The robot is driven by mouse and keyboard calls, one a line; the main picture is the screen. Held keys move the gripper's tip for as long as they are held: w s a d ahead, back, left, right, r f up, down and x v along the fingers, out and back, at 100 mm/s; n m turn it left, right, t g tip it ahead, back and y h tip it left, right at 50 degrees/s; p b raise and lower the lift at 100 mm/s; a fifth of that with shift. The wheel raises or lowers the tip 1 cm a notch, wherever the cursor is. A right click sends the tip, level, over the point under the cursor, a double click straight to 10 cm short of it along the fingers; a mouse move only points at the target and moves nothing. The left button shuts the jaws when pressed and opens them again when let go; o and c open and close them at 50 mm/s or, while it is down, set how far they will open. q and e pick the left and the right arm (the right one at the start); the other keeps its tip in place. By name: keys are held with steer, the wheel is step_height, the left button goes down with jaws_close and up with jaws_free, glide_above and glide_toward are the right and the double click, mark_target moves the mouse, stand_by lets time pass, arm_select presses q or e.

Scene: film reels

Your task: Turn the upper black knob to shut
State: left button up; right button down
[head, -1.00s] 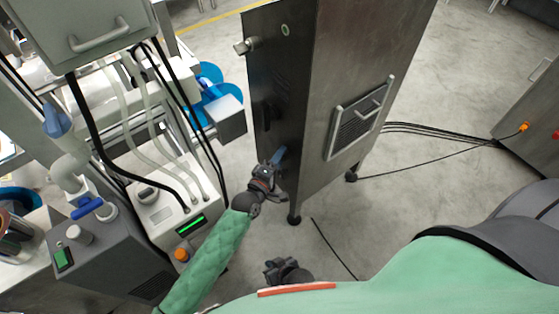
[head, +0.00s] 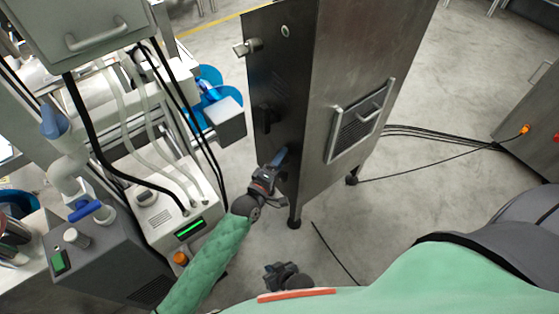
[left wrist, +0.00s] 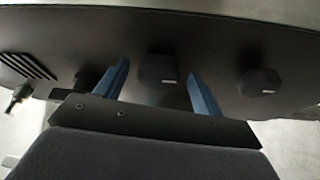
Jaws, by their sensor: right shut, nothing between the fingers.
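Several black knobs sit on the dark front of the metal cabinet (head: 278,65). In the left wrist view, one black knob (left wrist: 157,72) with a small white mark lies between the blue fingers of my left gripper (head: 278,160). The fingers are open, with a visible gap on each side of this knob. A second black knob (left wrist: 259,83) is to the right, outside the fingers. A black part (left wrist: 86,80) left of the fingers is partly hidden. In the head view, my left gripper covers the knobs near it. My right gripper (head: 284,274) is shut and empty, low in the middle.
A black handle (head: 268,117) sticks out of the cabinet front above my left gripper, and a metal latch (head: 246,47) sits higher. A white machine with a green display (head: 190,229) stands left of my arm. Cables cross the floor at right.

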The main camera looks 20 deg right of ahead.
arm_select(q)
steer(key=v, duration=0.7)
steer(key=shift+s+a, duration=0.3)
stand_by(0.3)
